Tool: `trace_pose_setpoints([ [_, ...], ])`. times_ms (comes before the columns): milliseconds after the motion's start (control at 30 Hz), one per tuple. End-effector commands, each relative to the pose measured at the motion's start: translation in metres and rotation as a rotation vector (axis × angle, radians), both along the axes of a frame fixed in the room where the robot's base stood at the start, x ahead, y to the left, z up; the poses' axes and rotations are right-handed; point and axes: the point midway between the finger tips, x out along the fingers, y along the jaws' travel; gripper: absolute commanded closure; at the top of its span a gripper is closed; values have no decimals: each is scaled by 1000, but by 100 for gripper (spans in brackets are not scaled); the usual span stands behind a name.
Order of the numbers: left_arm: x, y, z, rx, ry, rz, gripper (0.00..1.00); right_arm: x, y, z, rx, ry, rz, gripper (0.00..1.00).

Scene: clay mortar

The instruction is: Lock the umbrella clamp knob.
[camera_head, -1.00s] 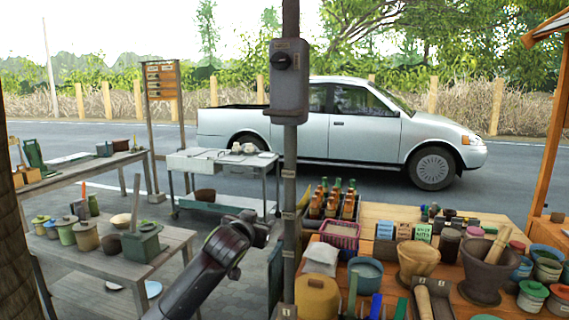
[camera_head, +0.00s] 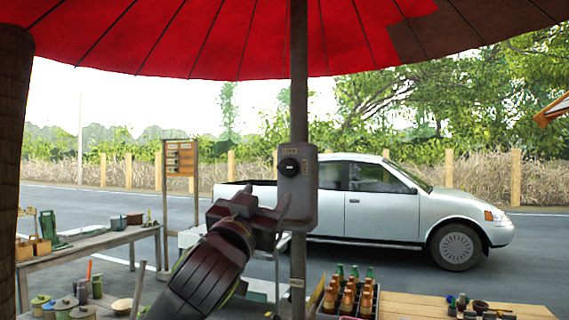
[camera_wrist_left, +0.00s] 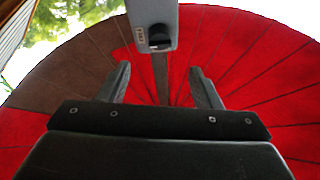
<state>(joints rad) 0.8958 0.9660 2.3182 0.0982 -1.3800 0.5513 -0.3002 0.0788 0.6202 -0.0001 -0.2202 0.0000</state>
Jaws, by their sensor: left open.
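The black clamp knob (camera_head: 289,167) sits on the front of a grey clamp box (camera_head: 305,205) fixed to the umbrella pole (camera_head: 299,100). Small labels are on the box by the knob. The wrist view also shows the knob (camera_wrist_left: 159,38) on the box (camera_wrist_left: 140,12), with the pole beyond. My left gripper (camera_head: 264,200) is open and empty, just below and left of the knob in the head view. In the wrist view the fingers of the left gripper (camera_wrist_left: 160,74) are spread, with the knob ahead between and beyond their tips. I see no contact. My right gripper is out of view.
The red umbrella canopy (camera_head: 200,35) spreads overhead. A bench (camera_head: 100,238) with pots is at left. A silver pickup (camera_head: 400,215) stands on the road behind.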

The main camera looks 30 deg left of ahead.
Motion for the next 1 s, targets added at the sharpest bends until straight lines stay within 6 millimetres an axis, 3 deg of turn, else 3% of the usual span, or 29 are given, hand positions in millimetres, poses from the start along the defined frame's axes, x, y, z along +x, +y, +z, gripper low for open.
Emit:
trace_pose_setpoints([
  [33,11,3,10,-6,5,-1,42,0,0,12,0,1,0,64],
  [300,63,16,31,-4,4,0,42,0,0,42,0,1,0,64],
  [500,90,23,41,-2,1,0,42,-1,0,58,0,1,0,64],
  [700,103,26,44,0,1,0,42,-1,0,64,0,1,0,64],
  [1000,105,26,44,1,-1,0,42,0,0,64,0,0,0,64],
])
